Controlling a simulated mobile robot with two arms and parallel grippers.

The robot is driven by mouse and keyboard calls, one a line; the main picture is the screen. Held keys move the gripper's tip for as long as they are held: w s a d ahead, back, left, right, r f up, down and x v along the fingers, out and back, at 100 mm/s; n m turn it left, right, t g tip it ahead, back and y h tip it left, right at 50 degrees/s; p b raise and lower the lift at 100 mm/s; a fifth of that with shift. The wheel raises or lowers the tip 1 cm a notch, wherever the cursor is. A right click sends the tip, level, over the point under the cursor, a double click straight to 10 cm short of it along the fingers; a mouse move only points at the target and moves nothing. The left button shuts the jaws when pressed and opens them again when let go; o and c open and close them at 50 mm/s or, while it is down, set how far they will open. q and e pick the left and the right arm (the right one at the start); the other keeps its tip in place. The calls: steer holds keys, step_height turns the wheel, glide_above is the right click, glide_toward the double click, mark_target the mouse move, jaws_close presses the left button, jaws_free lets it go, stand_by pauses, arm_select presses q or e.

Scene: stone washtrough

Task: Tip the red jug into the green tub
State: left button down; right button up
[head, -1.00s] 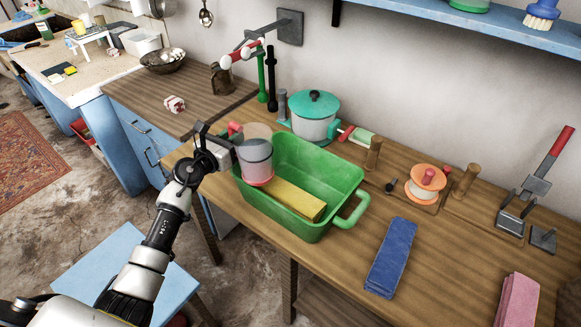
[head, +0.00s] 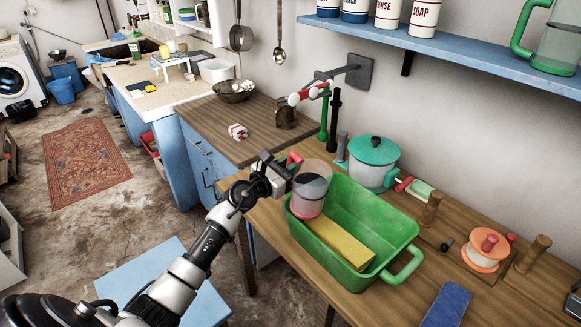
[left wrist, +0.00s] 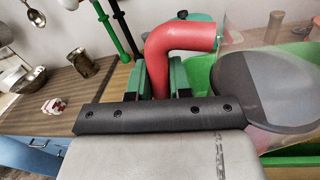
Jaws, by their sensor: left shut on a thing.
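The red jug (head: 311,192) is see-through, with a red handle and base and something dark grey inside. It stands about upright at the left end of the green tub (head: 402,232), overlapping its rim in the head view; I cannot tell its height above it. My left gripper (head: 287,172) is shut on the jug's handle. In the left wrist view the red handle (left wrist: 183,40) sits between the green fingers of the gripper (left wrist: 160,80). A yellow block (head: 335,243) lies in the tub. My right gripper is not in view.
A teal-lidded pot (head: 373,165) stands close behind the tub. A wall tap with red parts (head: 312,93) and a green post (head: 324,120) are behind the jug. Wooden pegs and an orange spool (head: 485,250) are to the right. A blue shelf (head: 450,42) hangs above.

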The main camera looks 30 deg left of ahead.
mark_target(292, 156)
arm_select(q)
steer(key=shift+r, duration=0.2)
steer(key=shift+r+m+b, duration=0.4)
steer(key=shift+r+m, duration=0.45)
steer(key=shift+m, duration=0.25)
steer(key=shift+d, duration=0.1)
steer(key=shift+s+d+r+m+b, duration=0.15)
steer(key=shift+r+m+b, duration=0.15)
steer(key=shift+m, duration=0.3)
steer(key=shift+d+r+m+t, duration=0.1)
steer(key=shift+r+m+t, duration=0.2)
steer(key=shift+r+m, duration=0.15)
steer(key=shift+s+d+r+m+h+b, duration=0.2)
steer(key=shift+d+r+m+h, duration=0.1)
steer(key=shift+m, duration=0.3)
steer(key=shift+s+d+r+m+h+b, duration=0.15)
steer(key=shift+d+m+h+b, duration=0.1)
steer(key=shift+m, duration=0.3)
